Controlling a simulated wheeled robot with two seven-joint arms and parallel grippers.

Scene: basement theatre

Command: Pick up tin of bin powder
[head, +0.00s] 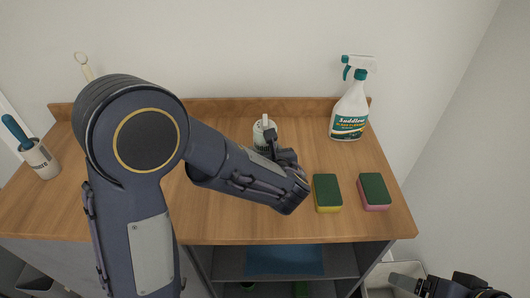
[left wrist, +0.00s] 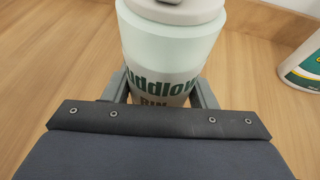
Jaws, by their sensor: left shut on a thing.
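The tin of bin powder (head: 264,129) is pale with a light grey lid and stands upright on the wooden counter in the head view. My left gripper (head: 275,150) reaches it from the front and hides its lower part. In the left wrist view the tin (left wrist: 170,50) shows green lettering with "BIN", and the left gripper (left wrist: 162,95) is shut on it, one finger on each side. My right gripper (head: 405,281) shows only partly at the lower right, away from the counter; whether it is open is unclear.
A spray bottle (head: 350,108) stands at the back right of the wooden counter (head: 230,222). Two sponges, one green-yellow (head: 327,192) and one green-pink (head: 374,191), lie at the front right. A brush in a white holder (head: 40,158) is at the far left. A wall closes the back.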

